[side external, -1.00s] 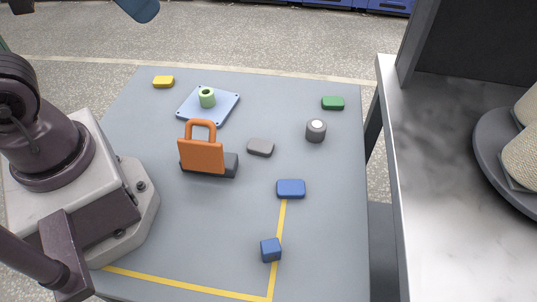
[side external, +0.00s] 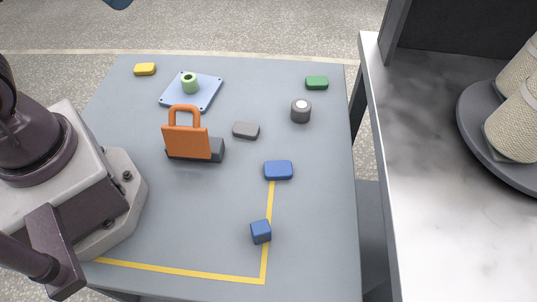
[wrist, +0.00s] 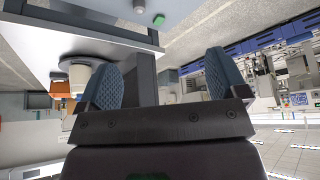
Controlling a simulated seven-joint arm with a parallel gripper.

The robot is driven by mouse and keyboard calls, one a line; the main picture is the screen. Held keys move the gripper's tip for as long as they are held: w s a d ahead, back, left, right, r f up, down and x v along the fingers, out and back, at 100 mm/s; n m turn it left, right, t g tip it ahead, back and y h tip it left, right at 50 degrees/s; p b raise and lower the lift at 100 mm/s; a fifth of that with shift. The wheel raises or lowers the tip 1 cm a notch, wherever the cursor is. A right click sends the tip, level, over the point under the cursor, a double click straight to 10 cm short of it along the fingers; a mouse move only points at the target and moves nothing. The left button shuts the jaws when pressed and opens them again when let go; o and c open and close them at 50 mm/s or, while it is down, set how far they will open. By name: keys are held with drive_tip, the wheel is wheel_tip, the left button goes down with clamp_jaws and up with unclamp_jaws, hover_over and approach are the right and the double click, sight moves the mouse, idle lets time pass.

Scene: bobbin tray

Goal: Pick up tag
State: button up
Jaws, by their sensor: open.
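The orange tag (side external: 186,142), a flat plate with a loop handle on top, stands upright at a dark grey block-like holder (side external: 217,150) on the grey table. My gripper shows in the wrist view (wrist: 163,82) with its two blue ridged fingers wide apart and nothing between them. In the side view only a dark blue piece at the top edge, perhaps part of my gripper, shows, well away from the tag. An orange patch in the wrist view is too unclear to name.
A light blue plate (side external: 207,95) with a green ring (side external: 189,83) lies behind the tag. Yellow (side external: 145,69), grey (side external: 246,130), green (side external: 317,83) and blue (side external: 278,170) blocks, a blue cube (side external: 261,232) and a grey cylinder (side external: 301,111) are spread about. A marble counter (side external: 430,200) stands right.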

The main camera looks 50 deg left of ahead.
drive_tip(key=n+g, duration=0.6)
drive_tip(key=n, duration=0.1)
hover_over(246, 128)
wheel_tip(246, 128, down, 22)
wheel_tip(246, 128, down, 13)
drive_tip(key=shift+a+f, duration=0.1)
drive_tip(key=c, duration=1)
